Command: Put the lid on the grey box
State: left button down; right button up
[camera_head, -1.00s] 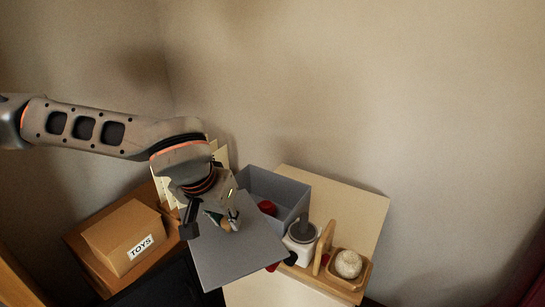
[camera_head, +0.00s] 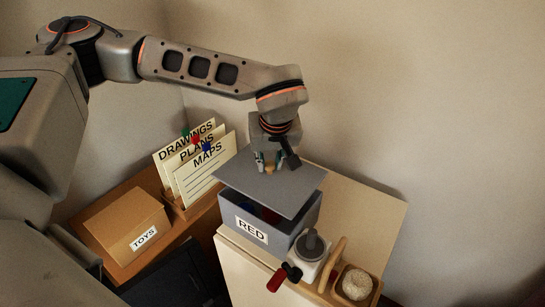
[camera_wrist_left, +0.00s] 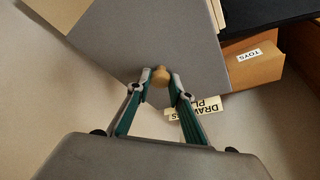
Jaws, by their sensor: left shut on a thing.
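The grey lid (camera_head: 262,190) is a flat square plate with a small wooden knob (camera_wrist_left: 160,76). My left gripper (camera_head: 270,165) is shut on the knob, and the lid hangs from it. The grey box (camera_head: 283,240), labelled RED, stands below the lid on the pale cabinet top. The lid is above the box and covers most of its opening in the head view. A gap shows at the front, with something red and dark inside. The lid looks apart from the rim and shifted towards the back. In the wrist view the lid (camera_wrist_left: 150,40) hides the box. My right gripper is not in view.
A white grinder-like appliance (camera_head: 308,258) with a red handle and a wooden tray (camera_head: 357,284) holding a pale ball stand right of the box. Left are upright cards (camera_head: 190,160) and a TOYS carton (camera_head: 125,222). The pale cabinet top (camera_head: 375,215) is free behind.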

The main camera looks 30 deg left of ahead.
aim_at(271, 175)
pick_arm(q)
jog(key=shift+f, duration=0.1)
jog(key=shift+f+b, duration=0.65)
jog(key=shift+f, duration=0.1)
jog(key=shift+w+f+b, duration=0.1)
jog(key=shift+f+b, duration=0.45)
jog(key=shift+f, duration=0.6)
jog(key=shift+f+b, duration=0.55)
jog(key=shift+b, duration=0.05)
jog(key=shift+f, duration=0.15)
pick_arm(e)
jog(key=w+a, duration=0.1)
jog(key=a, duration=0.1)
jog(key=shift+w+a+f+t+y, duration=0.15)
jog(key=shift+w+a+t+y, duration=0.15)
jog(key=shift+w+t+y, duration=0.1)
pick_arm(q)
jog(key=shift+f, duration=0.1)
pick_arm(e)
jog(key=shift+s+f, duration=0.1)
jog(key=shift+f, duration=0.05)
pick_arm(q)
jog(key=shift+f, duration=0.25)
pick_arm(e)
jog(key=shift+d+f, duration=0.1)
